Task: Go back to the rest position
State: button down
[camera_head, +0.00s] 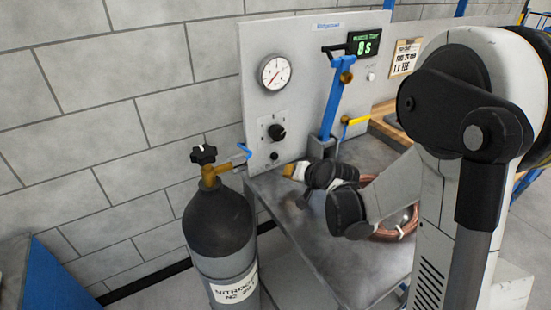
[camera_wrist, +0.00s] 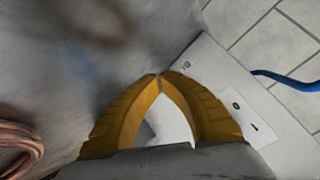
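My gripper (camera_head: 292,170) is low over the metal bench top, in front of the white test panel (camera_head: 300,110). In the wrist view my gripper (camera_wrist: 160,77) shows two yellow fingers whose tips meet. No object shows between them. My arm reaches down from the right side of the head view and is bent over the bench. A coil of copper tube (camera_head: 398,232) lies on the bench, partly hidden behind my arm. Its edge also shows at the left of the wrist view (camera_wrist: 20,140).
A nitrogen cylinder (camera_head: 220,225) stands left of the bench, a blue hose (camera_head: 241,154) near its valve. A blue upright fixture (camera_head: 331,105) and a yellow-handled valve (camera_head: 357,121) stand by the panel. The panel has a gauge (camera_head: 274,73) and a display reading 8 s (camera_head: 366,44).

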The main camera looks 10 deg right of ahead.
jog(key=shift+n+g, duration=0.4)
jog(key=shift+n, duration=0.2)
jog(key=s+r, duration=0.2)
jog(key=s+a+r, duration=0.1)
jog(key=s+r, duration=0.1)
jog(key=shift+s+a+r, duration=0.1)
jog(key=shift+s+r, duration=0.15)
jog(key=shift+r, duration=0.05)
jog(key=s+r+n+g+h, duration=0.1)
jog(key=s+r, duration=0.1)
jog(key=s, duration=0.9)
jog(key=s+r+n+g+h, duration=0.1)
jog(key=s+r+n, duration=0.1)
jog(key=s, duration=1)
jog(key=shift+s+r+n+g, duration=0.2)
jog(key=shift+r+n+g, duration=0.1)
jog(key=shift+r, duration=0.4)
